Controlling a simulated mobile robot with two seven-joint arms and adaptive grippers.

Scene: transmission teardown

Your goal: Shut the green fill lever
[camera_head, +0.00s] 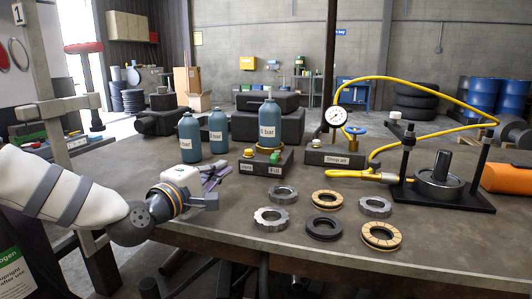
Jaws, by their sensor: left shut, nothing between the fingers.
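The green fill lever (275,157) is a small green handle on top of a dark block (262,168), above the label "Fill". It is too small to tell its position. A yellow lever (249,153) sits to its left above a second label. A blue-grey bottle (269,124) marked "bar" stands upright at this block, behind the levers. My left gripper (231,164) comes in from the left over the table's front edge. Its fingers are shut and empty, pointing up and right, left of the block and apart from the green lever. My right gripper is out of view.
Two more bottles (190,138) stand left of the block. A pressure gauge (335,116) and blue valve with a yellow hose (430,82) stand to the right. Several rings and gears (324,228) lie in front. A press-like stand (438,185) is at right.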

